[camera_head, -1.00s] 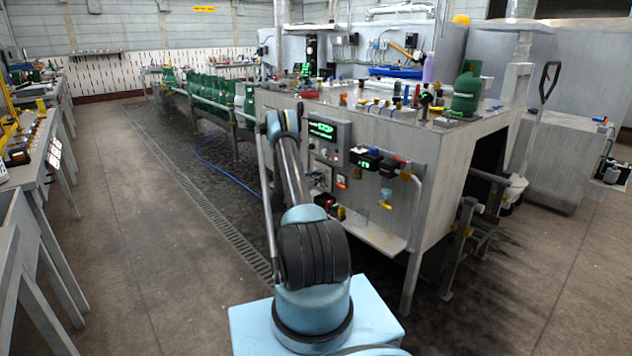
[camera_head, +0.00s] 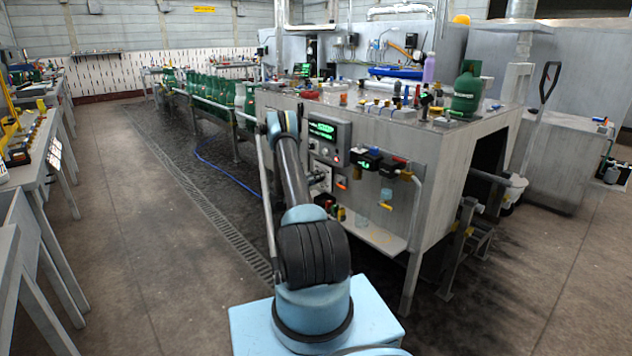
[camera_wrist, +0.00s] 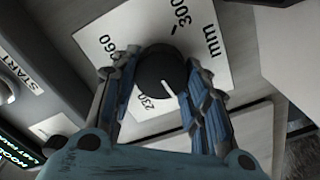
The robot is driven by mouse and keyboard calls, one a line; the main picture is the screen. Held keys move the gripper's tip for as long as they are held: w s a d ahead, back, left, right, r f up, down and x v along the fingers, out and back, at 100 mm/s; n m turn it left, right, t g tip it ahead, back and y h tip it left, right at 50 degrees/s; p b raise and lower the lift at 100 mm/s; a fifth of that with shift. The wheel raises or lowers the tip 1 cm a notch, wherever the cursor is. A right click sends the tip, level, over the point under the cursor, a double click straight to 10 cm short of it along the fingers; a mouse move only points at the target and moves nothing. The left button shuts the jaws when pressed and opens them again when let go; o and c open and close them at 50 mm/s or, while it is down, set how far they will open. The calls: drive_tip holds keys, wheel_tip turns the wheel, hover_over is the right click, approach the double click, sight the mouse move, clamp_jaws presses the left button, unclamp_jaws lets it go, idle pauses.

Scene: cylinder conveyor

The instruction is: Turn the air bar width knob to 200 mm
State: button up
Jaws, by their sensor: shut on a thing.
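The width knob (camera_wrist: 160,75) is round and black, on a white dial plate (camera_wrist: 207,65) in the wrist view. The plate reads "300" and "mm" at the upper right, a label that looks like "060" at the upper left and "230" at the lower left. A "200" mark cannot be made out. My gripper (camera_wrist: 161,88) has its two blue ribbed fingers on either side of the knob, shut on it. In the head view my arm partly hides the panel, and the knob is not clear.
A "START" label (camera_wrist: 22,77) and a green-lit display (camera_wrist: 18,152) lie left in the wrist view. In the head view, a lit display (camera_head: 322,130), valves (camera_head: 380,163) and a shelf (camera_head: 385,238) stand close to my arm. Open floor (camera_head: 110,230) lies left.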

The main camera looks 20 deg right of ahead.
drive_tip(key=shift+w+a+f+n, duration=0.1)
drive_tip(key=shift+a+n, duration=0.05)
drive_tip(key=shift+n, duration=1.75)
drive_tip(key=shift+w+a+f+n, duration=0.1)
drive_tip(key=shift+n, duration=1.8)
drive_tip(key=o, duration=0.9)
drive_tip(key=shift+f, duration=0.1)
drive_tip(key=shift+o, duration=0.7)
drive_tip(key=shift+s, duration=0.1)
drive_tip(key=shift+d, duration=0.1)
drive_tip(key=v, duration=1.2)
